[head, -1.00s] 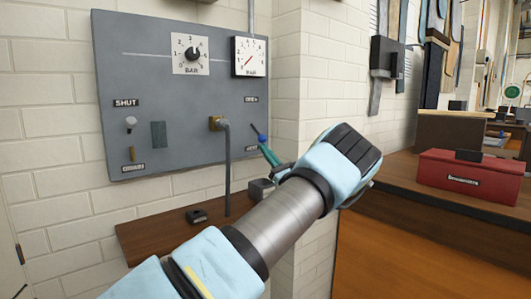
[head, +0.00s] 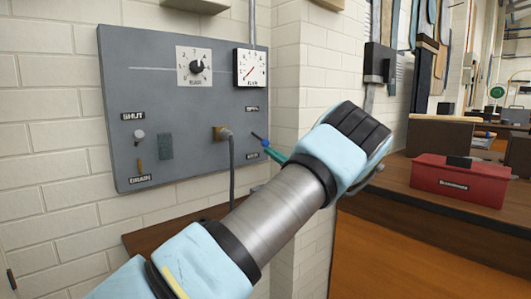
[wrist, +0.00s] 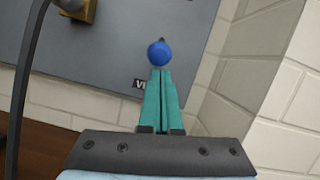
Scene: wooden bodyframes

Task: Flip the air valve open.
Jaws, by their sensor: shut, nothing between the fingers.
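The grey panel (head: 190,85) on the brick wall carries the air valve's lever, a thin dark stem with a blue ball knob (head: 266,143) at its end, between the OPEN label (head: 252,109) and the VENT label (head: 252,156). My gripper (head: 268,150) has slim teal fingers, partly hidden by my wrist in the head view. In the wrist view the fingers (wrist: 160,72) are shut together, with nothing between them. The blue knob (wrist: 159,53) stands right at their tips; I cannot tell whether they touch. The lever's pivot is hardly visible.
A brass fitting (head: 221,132) with a grey hose is left of the lever. A dial (head: 196,67) and a gauge (head: 250,68) sit above. A wooden shelf (head: 170,232) is below. A brick corner (head: 302,80) stands close on the right, then a bench with a red toolbox (head: 458,182).

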